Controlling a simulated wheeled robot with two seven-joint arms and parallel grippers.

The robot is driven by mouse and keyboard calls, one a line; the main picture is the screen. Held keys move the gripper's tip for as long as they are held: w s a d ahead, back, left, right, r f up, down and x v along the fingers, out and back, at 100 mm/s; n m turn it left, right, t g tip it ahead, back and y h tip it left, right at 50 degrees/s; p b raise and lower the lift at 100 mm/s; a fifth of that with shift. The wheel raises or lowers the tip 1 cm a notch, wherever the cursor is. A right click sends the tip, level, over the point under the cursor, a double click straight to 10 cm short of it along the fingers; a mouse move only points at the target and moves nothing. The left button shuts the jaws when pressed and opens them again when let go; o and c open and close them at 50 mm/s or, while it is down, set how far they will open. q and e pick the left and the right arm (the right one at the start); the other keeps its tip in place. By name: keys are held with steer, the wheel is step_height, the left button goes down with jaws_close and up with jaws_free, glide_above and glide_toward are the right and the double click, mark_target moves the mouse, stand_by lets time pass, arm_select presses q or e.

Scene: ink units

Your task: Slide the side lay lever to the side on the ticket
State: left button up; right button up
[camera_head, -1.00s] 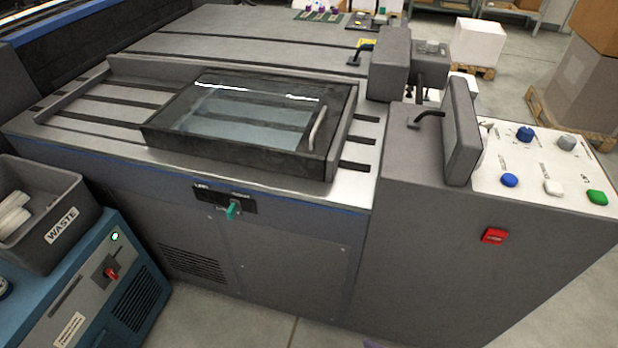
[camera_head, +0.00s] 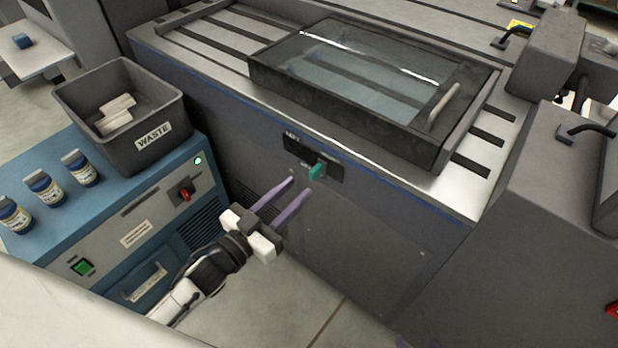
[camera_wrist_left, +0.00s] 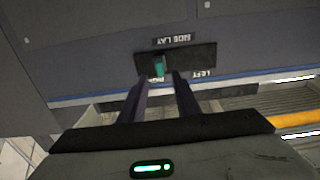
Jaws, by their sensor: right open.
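The side lay lever (camera_head: 317,171) is a small green knob on a dark plate (camera_head: 298,151) on the grey machine's front. In the left wrist view the lever (camera_wrist_left: 159,67) sits off-centre on the plate, away from the "LEFT" label, which reads upside down with "SIDE LAY". My left gripper (camera_head: 301,186) is open, its two purple fingers pointing at the lever, just short of it in the head view. In the wrist view the lever shows between the fingertip lines. Only a purple tip of my right gripper (camera_head: 402,342) shows at the bottom edge. I cannot make out a ticket.
A blue cabinet (camera_head: 110,215) with a grey waste bin (camera_head: 85,100) and several small bottles (camera_head: 45,187) stands at the left. A glass-lidded frame (camera_head: 350,140) lies on the machine top above the plate. Open floor lies below my left gripper.

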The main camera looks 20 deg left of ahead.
mark_target(311, 176)
arm_select(q)
steer(key=x, duration=0.6)
jaws_close()
